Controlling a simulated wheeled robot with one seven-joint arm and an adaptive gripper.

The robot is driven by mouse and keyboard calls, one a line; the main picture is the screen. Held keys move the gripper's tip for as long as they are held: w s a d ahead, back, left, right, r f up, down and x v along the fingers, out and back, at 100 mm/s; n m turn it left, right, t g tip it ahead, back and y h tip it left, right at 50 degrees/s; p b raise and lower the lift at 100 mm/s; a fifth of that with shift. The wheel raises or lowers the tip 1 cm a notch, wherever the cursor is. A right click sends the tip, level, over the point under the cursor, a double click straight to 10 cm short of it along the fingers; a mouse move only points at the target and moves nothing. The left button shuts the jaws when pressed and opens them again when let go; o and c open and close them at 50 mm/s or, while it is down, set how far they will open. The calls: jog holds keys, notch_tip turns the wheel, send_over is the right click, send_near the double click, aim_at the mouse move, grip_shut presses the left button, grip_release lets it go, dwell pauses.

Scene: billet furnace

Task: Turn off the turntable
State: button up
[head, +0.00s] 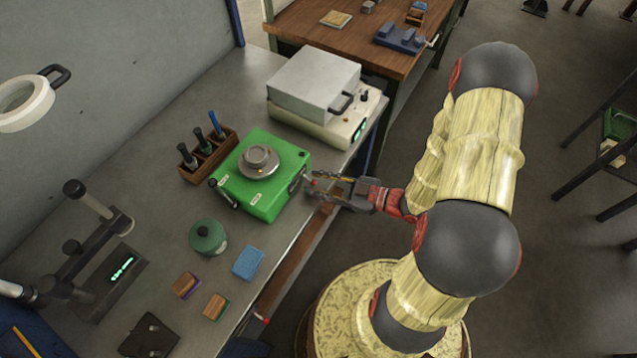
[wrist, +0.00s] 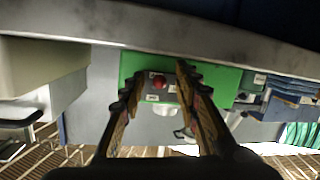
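The turntable (head: 277,201) is a green box on the grey bench, with a round metal plate (head: 258,162) on top and a dark lever at its left corner. My gripper (head: 311,184) is at the box's front side, near the bench edge. In the wrist view, my gripper (wrist: 160,73) has its two fingers apart with nothing between them. Beyond them shows the green front of the turntable (wrist: 215,78), with a grey panel holding a red button (wrist: 159,81) and a pale knob (wrist: 165,109). I cannot tell whether a finger touches the box.
A white oven-like box (head: 315,85) stands close behind the turntable. A wooden rack (head: 190,163) with dark-handled tools is to its left. Open floor lies right of the bench.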

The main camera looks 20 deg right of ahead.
jog(key=v, duration=1.2)
dwell(0.6)
